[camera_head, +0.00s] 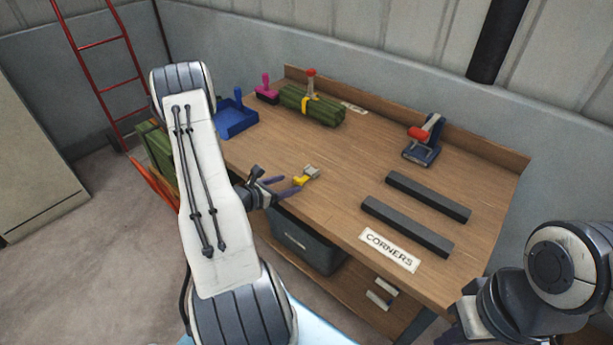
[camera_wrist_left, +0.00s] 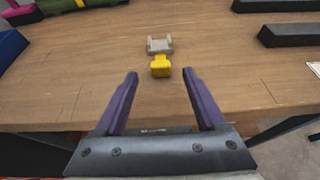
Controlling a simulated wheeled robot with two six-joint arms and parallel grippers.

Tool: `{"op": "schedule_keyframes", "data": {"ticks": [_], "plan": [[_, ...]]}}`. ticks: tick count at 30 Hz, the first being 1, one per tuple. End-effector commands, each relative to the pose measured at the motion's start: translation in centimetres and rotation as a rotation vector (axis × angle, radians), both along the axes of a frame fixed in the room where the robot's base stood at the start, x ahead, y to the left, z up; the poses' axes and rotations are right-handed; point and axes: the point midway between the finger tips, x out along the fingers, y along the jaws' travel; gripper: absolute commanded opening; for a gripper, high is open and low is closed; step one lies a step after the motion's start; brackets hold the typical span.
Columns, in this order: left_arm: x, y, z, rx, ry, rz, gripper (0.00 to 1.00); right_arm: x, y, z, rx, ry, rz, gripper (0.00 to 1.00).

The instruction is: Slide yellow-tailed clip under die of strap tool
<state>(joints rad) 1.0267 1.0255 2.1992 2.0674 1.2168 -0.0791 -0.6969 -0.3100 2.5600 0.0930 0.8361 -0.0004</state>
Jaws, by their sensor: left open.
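The yellow-tailed clip (camera_head: 306,175) lies on the workbench near its front edge, a grey metal channel with a yellow tail. In the left wrist view its yellow tail (camera_wrist_left: 161,66) points toward me and its grey end (camera_wrist_left: 159,45) away. My left gripper (camera_head: 283,186) is open. Its purple fingers (camera_wrist_left: 161,88) are just short of the tail, which is roughly centred between their lines; nothing is held. The strap tool, taken to be the blue device with a red handle (camera_head: 422,139), stands at the back right; its die is too small to tell.
A green bundle with a yellow band (camera_head: 312,104), a pink-handled item (camera_head: 266,92) and a blue tray (camera_head: 236,120) stand at the back left. Two dark bars (camera_head: 407,226) and a CORNERS label (camera_head: 389,249) lie at the right. The bench middle is clear.

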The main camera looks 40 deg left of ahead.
Motion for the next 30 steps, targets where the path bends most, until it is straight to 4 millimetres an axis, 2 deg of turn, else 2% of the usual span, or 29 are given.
{"op": "schedule_keyframes", "data": {"ticks": [8,12,20,22,26,27,30], "plan": [[3.3,-0.4,-0.9,0.000,0.000,-0.006,0.72,0.0,0.0,1.4,0.000,0.000,0.000,0.00],[4.7,-0.5,-1.7,0.000,0.000,-0.004,0.72,0.0,0.0,1.5,0.000,0.000,0.000,0.00],[5.0,-0.4,-1.9,0.000,0.000,-0.001,0.72,0.0,0.0,1.5,0.000,0.000,0.000,0.00],[5.0,-0.4,-1.9,0.001,0.000,-0.001,0.53,0.0,0.0,1.5,0.000,0.000,0.000,0.00],[5.0,-0.4,-1.9,0.000,0.000,-0.002,0.04,0.0,0.0,1.5,0.000,0.000,0.000,0.00],[5.0,-0.4,-1.9,0.000,0.000,-0.002,0.00,0.0,0.0,1.5,0.000,0.000,0.000,0.00],[5.0,-0.4,-1.9,0.000,0.000,-0.002,0.00,0.0,0.0,1.5,0.000,0.000,0.000,0.00]]}}
